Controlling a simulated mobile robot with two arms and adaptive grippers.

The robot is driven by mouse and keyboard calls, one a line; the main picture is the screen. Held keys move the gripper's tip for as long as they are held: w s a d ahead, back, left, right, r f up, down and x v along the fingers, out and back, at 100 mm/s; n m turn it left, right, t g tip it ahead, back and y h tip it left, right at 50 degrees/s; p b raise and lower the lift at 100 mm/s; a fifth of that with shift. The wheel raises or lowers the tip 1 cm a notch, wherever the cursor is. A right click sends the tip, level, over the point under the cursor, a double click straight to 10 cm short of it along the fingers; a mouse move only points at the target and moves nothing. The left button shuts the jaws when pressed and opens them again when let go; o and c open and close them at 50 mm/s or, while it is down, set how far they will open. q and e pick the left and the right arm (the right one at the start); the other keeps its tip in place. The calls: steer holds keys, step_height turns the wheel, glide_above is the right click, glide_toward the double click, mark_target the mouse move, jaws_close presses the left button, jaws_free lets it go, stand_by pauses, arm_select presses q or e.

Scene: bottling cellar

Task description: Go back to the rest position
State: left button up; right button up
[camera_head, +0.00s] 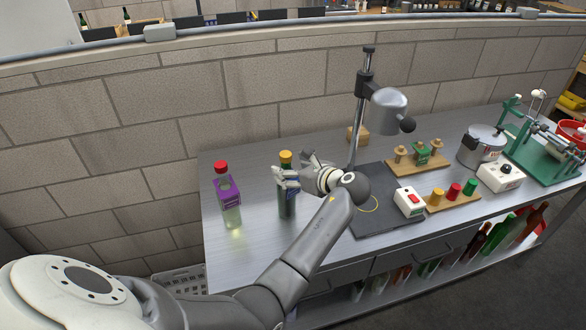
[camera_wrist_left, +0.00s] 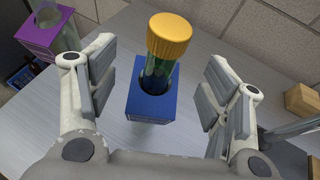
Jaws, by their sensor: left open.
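My left gripper (camera_head: 300,174) is open over the metal workbench (camera_head: 243,254), close to a dark bottle with a yellow cap (camera_head: 286,157). In the left wrist view the open fingers (camera_wrist_left: 160,95) stand on either side of this yellow-capped bottle (camera_wrist_left: 169,38), apart from it. A blue holder or label piece (camera_wrist_left: 150,103) surrounds it. A clear bottle with a red cap and a purple piece (camera_head: 228,192) stands upright to its left. My right gripper is not in view.
A bench stand with a grey motor head (camera_head: 388,108) rises right of the gripper from a dark mat (camera_head: 385,222). Further right are a white switch box (camera_head: 409,203), a wooden rack with coloured caps (camera_head: 454,199), a pot (camera_head: 481,145) and a green machine (camera_head: 540,150). The bench's front left is clear.

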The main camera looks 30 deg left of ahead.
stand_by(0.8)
arm_select(q)
steer(key=shift+p+v, duration=1.25)
steer(key=shift+v, duration=0.1)
steer(key=shift+p+v, duration=2.15)
steer(key=shift+v, duration=0.5)
